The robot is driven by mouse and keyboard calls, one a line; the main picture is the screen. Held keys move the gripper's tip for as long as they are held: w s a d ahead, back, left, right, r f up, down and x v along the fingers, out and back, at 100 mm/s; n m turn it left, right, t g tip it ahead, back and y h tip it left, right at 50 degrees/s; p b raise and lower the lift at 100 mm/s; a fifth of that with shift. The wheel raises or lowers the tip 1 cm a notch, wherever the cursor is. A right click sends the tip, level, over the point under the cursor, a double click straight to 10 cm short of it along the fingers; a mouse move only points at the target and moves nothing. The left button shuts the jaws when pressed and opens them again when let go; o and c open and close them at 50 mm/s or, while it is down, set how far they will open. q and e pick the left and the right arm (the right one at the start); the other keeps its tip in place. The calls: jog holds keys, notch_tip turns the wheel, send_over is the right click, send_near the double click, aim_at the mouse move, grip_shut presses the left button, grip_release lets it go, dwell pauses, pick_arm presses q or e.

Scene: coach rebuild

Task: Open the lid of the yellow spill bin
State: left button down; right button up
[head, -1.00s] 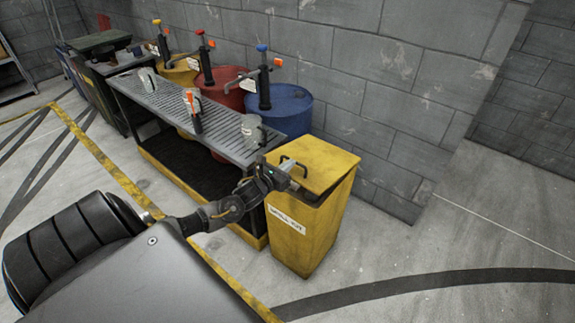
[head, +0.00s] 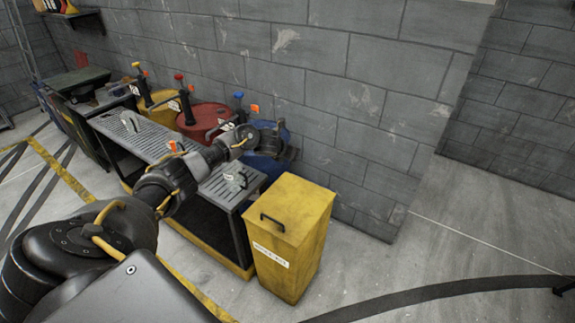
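The yellow spill bin (head: 290,265) stands on the floor at the right end of the bench, with a white label on its front. Its lid (head: 297,200) lies flat on top and looks shut. A dark handle (head: 272,222) sits near the lid's front edge, with nothing holding it. My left arm reaches across the bench from the left. My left gripper (head: 272,140) is raised behind and above the bin, in front of the blue drum, clear of the lid. Its fingers are too dark and small to tell open from shut. My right gripper is out of view.
A block wall (head: 350,110) closes the back.

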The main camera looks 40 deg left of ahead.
pick_arm(q)
jog(key=shift+s+f, duration=0.1)
jog(key=shift+s, duration=0.1)
dwell(0.6)
jog(key=shift+s, duration=0.1)
dwell(0.4)
